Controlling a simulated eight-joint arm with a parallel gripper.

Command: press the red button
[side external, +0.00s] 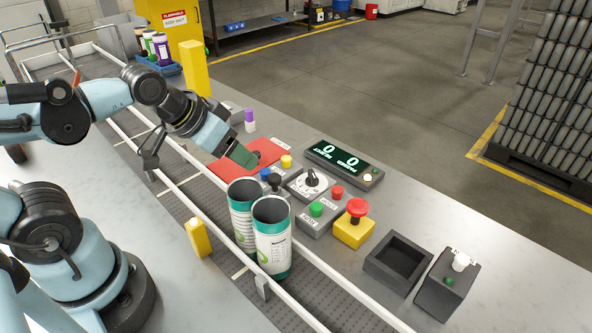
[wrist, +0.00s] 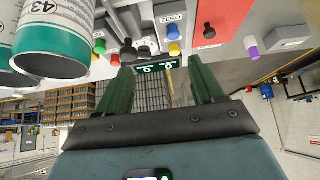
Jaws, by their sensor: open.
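A small red button (side external: 337,192) sits beside a green button (side external: 316,209) on a grey control box. A larger red mushroom button (side external: 357,208) stands on a yellow box (side external: 353,231) to its right. My gripper (side external: 243,156) is open and empty, above the red plate (side external: 228,168), left of and apart from both buttons. In the wrist view its two green fingers (wrist: 163,82) are spread with nothing between them. That view shows a green button (wrist: 99,46) and a small red one (wrist: 115,60); I cannot tell whether the mushroom button shows there.
Two open green-and-white cans (side external: 272,238) stand on the conveyor (side external: 185,187), between my arm and the buttons. A dial box (side external: 309,183), a counter display (side external: 340,160), a yellow knob (side external: 286,161) and a black tray (side external: 399,262) crowd the table.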

